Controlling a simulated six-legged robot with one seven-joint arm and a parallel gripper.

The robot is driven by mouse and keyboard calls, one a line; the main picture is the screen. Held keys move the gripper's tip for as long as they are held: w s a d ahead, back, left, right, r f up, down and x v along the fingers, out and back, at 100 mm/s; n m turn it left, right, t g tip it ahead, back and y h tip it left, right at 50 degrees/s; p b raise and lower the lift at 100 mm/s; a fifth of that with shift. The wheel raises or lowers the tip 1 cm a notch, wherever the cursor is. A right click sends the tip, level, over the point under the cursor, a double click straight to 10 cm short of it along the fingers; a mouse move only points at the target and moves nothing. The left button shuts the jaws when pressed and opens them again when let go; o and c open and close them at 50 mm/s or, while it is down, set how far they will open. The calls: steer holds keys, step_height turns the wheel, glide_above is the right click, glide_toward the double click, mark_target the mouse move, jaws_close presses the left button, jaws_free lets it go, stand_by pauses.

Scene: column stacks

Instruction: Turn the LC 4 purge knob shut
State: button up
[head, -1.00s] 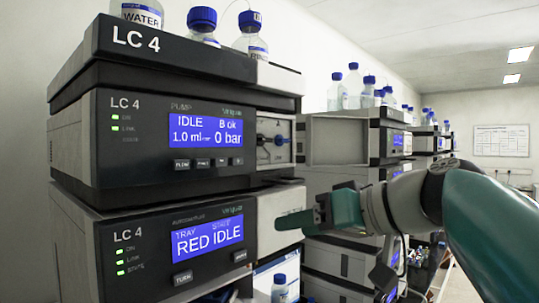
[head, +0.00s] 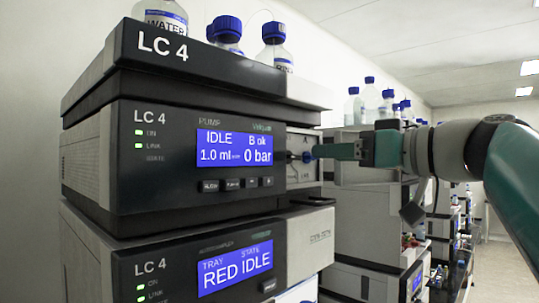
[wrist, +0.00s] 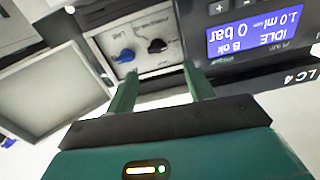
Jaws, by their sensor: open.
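The LC 4 pump module (head: 160,185) has a pale side panel (head: 305,173) at its right end. A blue knob (head: 307,157) and a black knob (head: 291,156) sit on it. In the wrist view the blue knob (wrist: 124,56) is left of the black knob (wrist: 157,46); their labels are too small to read, so I cannot tell from them which is the purge knob. My gripper (head: 316,152) is in front of this panel. In the wrist view its two green fingers (wrist: 160,70) are apart and empty, just short of the knobs, with the black knob between their lines.
The pump display (head: 235,149) reads IDLE, B ok, 0 bar. Bottles (head: 275,50) stand on top of the stack. Below is the autosampler (head: 230,265), showing RED IDLE. Another stack (head: 365,205) stands behind my gripper to the right.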

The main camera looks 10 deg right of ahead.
mark_target(304, 155)
steer(key=x, duration=0.7)
steer(key=shift+w, duration=0.2)
steer(key=shift+f, duration=0.1)
steer(key=c, duration=1)
